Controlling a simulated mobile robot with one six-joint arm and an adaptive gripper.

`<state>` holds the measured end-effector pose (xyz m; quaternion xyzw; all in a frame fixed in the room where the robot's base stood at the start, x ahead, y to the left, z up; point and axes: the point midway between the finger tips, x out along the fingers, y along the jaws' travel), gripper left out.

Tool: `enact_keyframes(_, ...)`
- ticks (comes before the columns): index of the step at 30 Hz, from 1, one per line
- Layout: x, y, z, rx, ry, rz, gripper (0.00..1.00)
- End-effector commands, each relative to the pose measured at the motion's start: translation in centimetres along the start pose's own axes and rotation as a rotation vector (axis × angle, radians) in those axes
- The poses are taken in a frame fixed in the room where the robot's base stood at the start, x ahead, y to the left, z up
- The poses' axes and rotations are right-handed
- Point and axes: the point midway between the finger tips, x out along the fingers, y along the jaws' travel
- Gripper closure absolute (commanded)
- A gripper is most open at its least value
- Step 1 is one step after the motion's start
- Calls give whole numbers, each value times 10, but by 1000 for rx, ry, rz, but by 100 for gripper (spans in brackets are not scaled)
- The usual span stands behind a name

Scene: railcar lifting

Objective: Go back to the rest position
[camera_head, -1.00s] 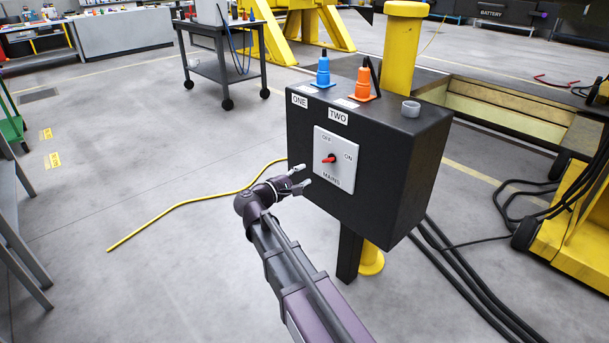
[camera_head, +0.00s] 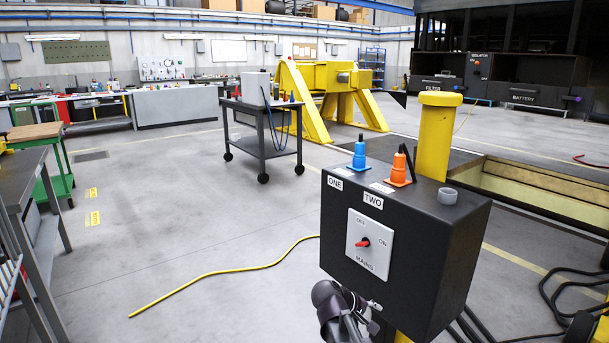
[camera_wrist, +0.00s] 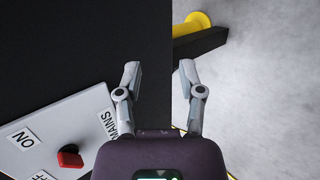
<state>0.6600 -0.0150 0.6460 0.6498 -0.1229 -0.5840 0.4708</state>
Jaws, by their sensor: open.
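My gripper (camera_head: 374,312) is at the bottom of the head view, in front of the lower part of the black control box (camera_head: 447,240). In the wrist view my gripper (camera_wrist: 160,70) has its two fingers apart with nothing between them. The box's grey mains panel (camera_head: 377,229) is above the gripper in the head view, and its red switch knob (camera_head: 362,243) is clear of the fingers. The wrist view shows the knob (camera_wrist: 69,156) at lower left, beside the left finger. Most of my arm is out of the head view.
A yellow cable (camera_head: 222,272) lies on open floor to the left. A dark trolley (camera_head: 262,140) stands farther back.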

Motion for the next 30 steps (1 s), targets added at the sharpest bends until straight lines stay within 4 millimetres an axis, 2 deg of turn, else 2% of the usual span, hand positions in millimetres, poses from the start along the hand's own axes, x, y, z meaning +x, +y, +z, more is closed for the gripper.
enact_keyframes(1,6,-9,13,39,-6,-64,50)
enact_keyframes(6,17,-38,40,172,-26,-283,50)
enact_keyframes(15,14,-80,73,370,-63,-616,50)
enact_keyframes(28,-2,-105,93,512,-97,-873,50)
enact_keyframes(29,-4,-107,94,521,-100,-887,50)
enact_keyframes(30,-8,-100,93,517,-99,-882,50)
